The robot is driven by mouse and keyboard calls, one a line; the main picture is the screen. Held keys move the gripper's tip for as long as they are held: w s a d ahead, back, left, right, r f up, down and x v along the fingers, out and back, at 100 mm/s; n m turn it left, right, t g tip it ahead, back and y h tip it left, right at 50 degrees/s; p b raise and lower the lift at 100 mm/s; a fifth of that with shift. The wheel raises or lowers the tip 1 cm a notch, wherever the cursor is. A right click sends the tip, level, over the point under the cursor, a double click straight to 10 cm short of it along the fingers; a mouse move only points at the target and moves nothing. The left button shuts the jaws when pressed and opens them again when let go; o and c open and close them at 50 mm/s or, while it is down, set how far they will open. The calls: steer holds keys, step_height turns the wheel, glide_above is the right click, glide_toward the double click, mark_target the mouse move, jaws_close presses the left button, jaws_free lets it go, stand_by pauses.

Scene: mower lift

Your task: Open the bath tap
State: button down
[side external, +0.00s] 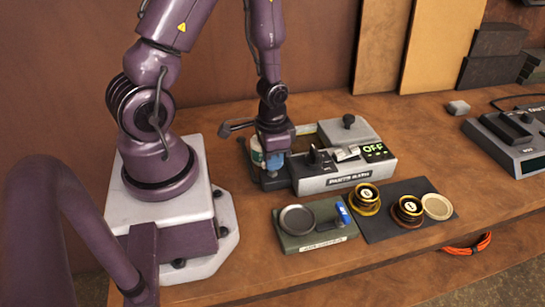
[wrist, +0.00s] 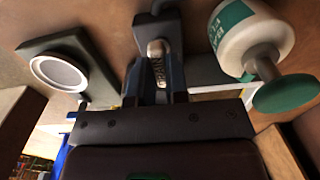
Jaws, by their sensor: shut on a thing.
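The parts wash bath (side external: 345,178) is a grey box with a lit OFF display, a dark knob and switches on top. In the wrist view, a small metal piece with lettering that seems to read DRAIN (wrist: 157,52) sits between my fingers; I take it for the tap. My gripper (wrist: 156,82) is shut on it, one finger on each side. In the side view my gripper is low at the bath's left end, and the tap is hidden there.
A green base with a round dish (side external: 298,219) and a blue-handled part (side external: 343,214) lies in front of the bath. Gold tins (side external: 367,198) stand on a dark mat (side external: 385,229). A dark grey device (side external: 510,140) is at right. The bench between is clear.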

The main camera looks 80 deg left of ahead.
steer(key=c, duration=1.1)
jaws_free()
step_height(320, 180, up, 13)
steer(key=d+r+t, duration=0.2)
steer(key=d+r, duration=0.1)
steer(key=r, duration=0.2)
steer(key=s+d+r+t, duration=0.1)
steer(key=d+r, duration=0.2)
steer(key=r, duration=0.3)
steer(key=s+d+r+t, duration=0.1)
steer(key=d+r+t, duration=0.1)
steer(key=r, duration=0.3)
steer(key=shift+s+d+r+t, duration=0.2)
steer(key=shift+d+t, duration=0.1)
steer(key=shift+d, duration=0.4)
